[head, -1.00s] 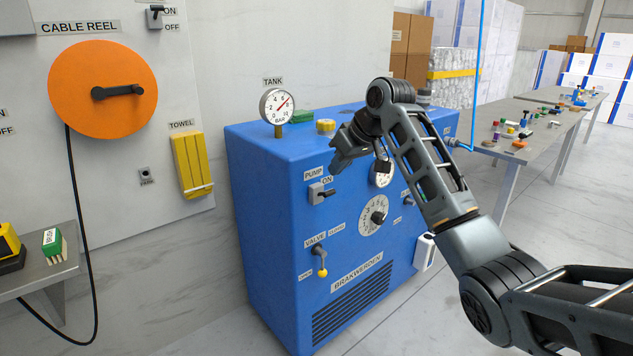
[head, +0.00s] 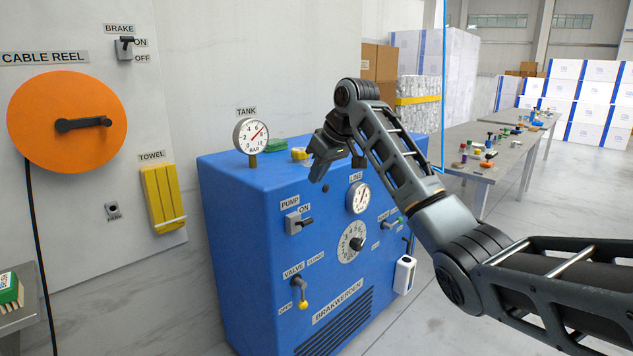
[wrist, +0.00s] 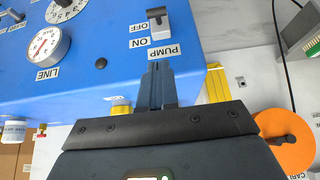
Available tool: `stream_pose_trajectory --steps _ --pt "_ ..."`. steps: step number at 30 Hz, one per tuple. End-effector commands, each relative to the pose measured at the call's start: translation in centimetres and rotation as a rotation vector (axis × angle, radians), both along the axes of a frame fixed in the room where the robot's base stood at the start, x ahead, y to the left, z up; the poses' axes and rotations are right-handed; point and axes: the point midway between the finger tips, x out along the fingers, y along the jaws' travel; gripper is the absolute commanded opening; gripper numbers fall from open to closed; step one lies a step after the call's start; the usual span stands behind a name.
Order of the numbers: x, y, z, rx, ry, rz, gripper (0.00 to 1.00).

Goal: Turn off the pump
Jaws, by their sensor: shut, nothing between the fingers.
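The pump switch (head: 295,223) is a light plate with a dark lever on the front of the blue machine (head: 228,200), beside the PUMP and ON labels. In the head view its lever sticks out to the right; I cannot tell its position for certain. My gripper (head: 318,177) is shut and empty, above and a little right of the switch, fingers pointing down. In the wrist view, the switch (wrist: 160,27) is upside down, with OFF and ON labels beside it. The finger tips (wrist: 160,66) appear close to the PUMP label, apart from the switch.
The LINE gauge (head: 358,198), dial (head: 351,243) and yellow-tipped valve lever (head: 302,294) are on the same panel. The TANK gauge (head: 251,135) stands on top. At the left are the orange cable reel (head: 67,145) and yellow towel (head: 162,195).

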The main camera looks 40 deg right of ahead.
Motion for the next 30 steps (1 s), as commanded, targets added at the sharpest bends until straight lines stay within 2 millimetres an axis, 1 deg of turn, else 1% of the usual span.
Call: stream_pose_trajectory --steps 1,3,12,15,18,21,30 --pt "0.4 0.1 -0.9 0.001 0.003 0.001 0.00" --pt "1.1 0.1 -2.1 0.001 0.004 0.001 0.00" --pt "4.1 0.2 -7.1 0.001 0.003 0.001 0.00" --pt "3.5 0.1 -8.7 0.001 0.002 -0.002 0.00" --pt "3.2 0.1 -9.7 0.000 0.001 0.000 0.00" --pt "3.0 0.1 -10.3 0.000 0.000 0.000 0.00" --pt "2.9 0.1 -10.7 0.000 -0.001 0.001 0.00"
